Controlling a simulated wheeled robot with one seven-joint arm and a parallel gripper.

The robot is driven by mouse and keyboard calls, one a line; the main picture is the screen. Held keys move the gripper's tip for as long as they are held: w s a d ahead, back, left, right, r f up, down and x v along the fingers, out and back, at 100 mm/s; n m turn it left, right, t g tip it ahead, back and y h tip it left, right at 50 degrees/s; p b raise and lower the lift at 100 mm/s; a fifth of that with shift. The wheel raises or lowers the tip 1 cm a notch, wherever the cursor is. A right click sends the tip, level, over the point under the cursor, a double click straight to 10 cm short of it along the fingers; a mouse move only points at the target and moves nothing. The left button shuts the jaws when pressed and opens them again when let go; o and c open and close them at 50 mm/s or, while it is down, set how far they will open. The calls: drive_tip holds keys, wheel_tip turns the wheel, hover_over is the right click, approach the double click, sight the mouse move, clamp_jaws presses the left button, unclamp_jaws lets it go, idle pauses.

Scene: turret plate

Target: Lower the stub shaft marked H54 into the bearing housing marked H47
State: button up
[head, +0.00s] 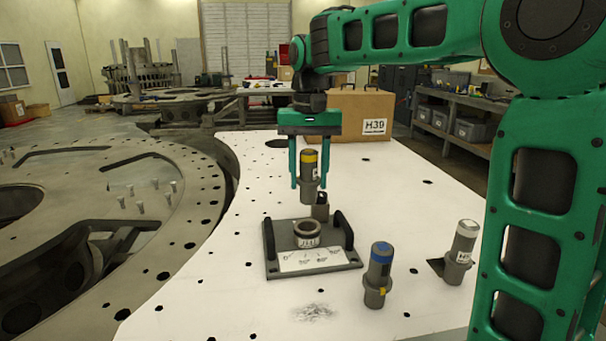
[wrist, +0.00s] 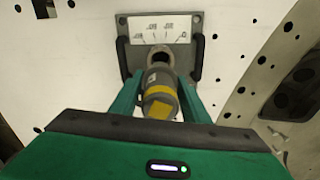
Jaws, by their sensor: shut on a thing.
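My gripper (head: 308,184) is shut on a grey stub shaft with a yellow band (head: 309,168), held upright. No mark on this shaft is readable, so I cannot tell whether it is H54. The bearing housing (head: 307,234) is a short upright ring on a dark base plate; its label is too small to read surely. In the head view the shaft's lower end shows above the ring, apart from it. In the wrist view the held shaft (wrist: 160,88) lies between the fingers, and the housing ring (wrist: 160,54) shows just beyond its end, partly hidden.
A blue-banded shaft (head: 378,276) and a pale-topped, labelled shaft (head: 461,252) stand right of the housing. Two dark handles flank the ring, the right one here (head: 343,231). A small dark cylinder (head: 320,207) stands behind it. A cardboard box marked H39 (head: 350,115) is at the back.

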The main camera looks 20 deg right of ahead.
sight(309, 219)
drive_tip(key=shift+a+f, duration=0.15)
drive_tip(key=shift+f, duration=4.7)
drive_tip(key=shift+s+f, duration=0.4)
drive_tip(key=shift+f, duration=0.25)
drive_tip(key=o, duration=1.6)
drive_tip(key=shift+a, duration=0.1)
drive_tip(key=shift+f, duration=0.1)
drive_tip(key=shift+d, duration=0.25)
drive_tip(key=shift+w+r, duration=1)
drive_tip(key=shift+r, duration=0.15)
drive_tip(key=r, duration=0.3)
drive_tip(key=s+r, duration=0.1)
drive_tip(key=r, duration=0.6)
drive_tip(key=shift+s+a, duration=0.2)
drive_tip(key=shift+a, duration=0.1)
